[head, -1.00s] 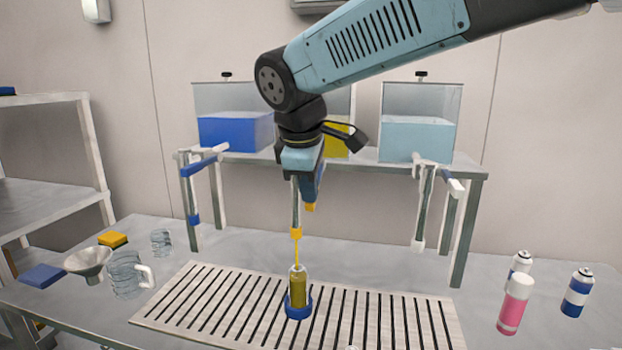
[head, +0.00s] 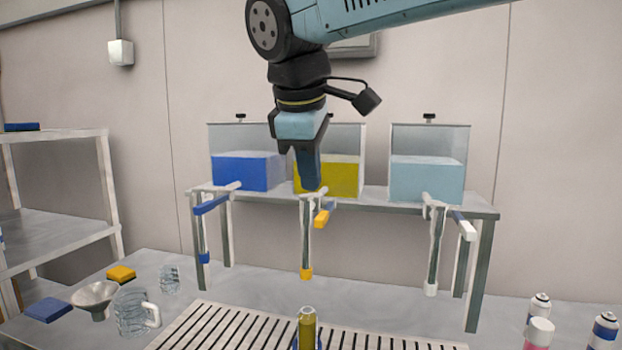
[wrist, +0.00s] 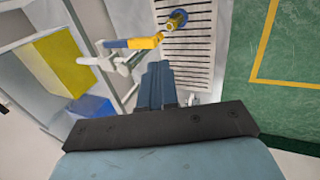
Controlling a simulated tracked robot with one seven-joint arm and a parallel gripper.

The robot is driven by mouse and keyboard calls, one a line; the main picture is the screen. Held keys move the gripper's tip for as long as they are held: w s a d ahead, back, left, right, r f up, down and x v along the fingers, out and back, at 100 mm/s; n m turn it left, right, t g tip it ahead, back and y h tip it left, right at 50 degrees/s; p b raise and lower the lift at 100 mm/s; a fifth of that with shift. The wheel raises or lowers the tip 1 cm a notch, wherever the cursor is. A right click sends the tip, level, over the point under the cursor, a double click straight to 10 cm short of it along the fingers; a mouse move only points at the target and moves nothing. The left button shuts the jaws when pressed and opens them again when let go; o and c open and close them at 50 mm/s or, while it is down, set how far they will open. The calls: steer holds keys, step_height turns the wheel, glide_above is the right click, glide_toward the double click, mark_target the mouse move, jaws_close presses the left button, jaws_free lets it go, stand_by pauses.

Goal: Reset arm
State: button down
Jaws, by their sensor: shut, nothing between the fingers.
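My gripper (head: 309,186) points down in front of the yellow tank (head: 340,178). It is shut and empty. In the wrist view my gripper (wrist: 158,70) shows its fingers together. The tap (head: 321,216) with the yellow-tipped handle is just below and beside the fingers. It also shows in the wrist view (wrist: 133,43), apart from the fingers. A bottle (head: 307,330) with yellowish liquid stands upright on the slatted grate (head: 225,325), below the yellow-tipped spout (head: 306,273). In the wrist view the bottle (wrist: 176,19) is seen from above.
A blue tank (head: 247,170) and a light-blue tank (head: 427,178) flank the yellow one on the raised shelf (head: 380,204). A funnel (head: 95,297), glass jug (head: 135,312) and sponges lie at left. Spray cans (head: 604,330) stand at right. Open air lies above the grate.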

steer(key=s+d+f+m, duration=0.2)
steer(key=d+f+m, duration=0.3)
steer(key=d, duration=0.4)
steer(key=s+d+f+m, duration=0.2)
steer(key=d+f+m, duration=0.3)
steer(key=d, duration=0.5)
steer(key=s+d+f+m+t, duration=0.1)
steer(key=s+d+f+m, duration=0.1)
steer(key=d+f+m, duration=0.4)
steer(key=d+f, duration=0.1)
steer(key=d, duration=0.2)
steer(key=shift+d+f+y, duration=0.2)
steer(key=shift+d+y, duration=0.1)
steer(key=shift+y, duration=0.1)
